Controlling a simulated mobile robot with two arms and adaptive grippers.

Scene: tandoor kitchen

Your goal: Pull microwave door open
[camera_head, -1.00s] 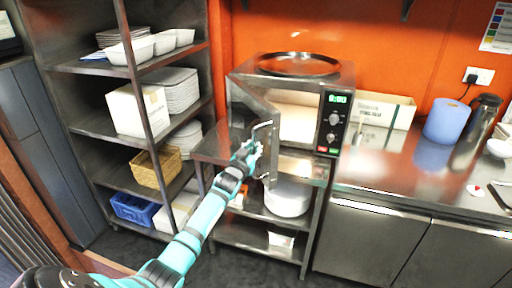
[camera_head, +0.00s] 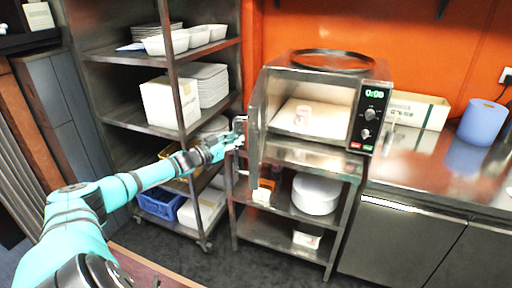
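The microwave (camera_head: 369,90) is a steel box with a black control panel on its right. Its door (camera_head: 256,125) is swung wide open to the left and shows nearly edge-on. The lit cavity (camera_head: 312,118) is exposed, with a small pale item inside. My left gripper (camera_head: 236,142) is at the door's handle (camera_head: 242,127), on the door's outer side, and looks shut on it. The fingertips are small and partly merge with the handle. My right gripper is not in view.
A steel shelf rack (camera_head: 112,122) with bowls, plates and boxes stands left, close behind my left arm.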

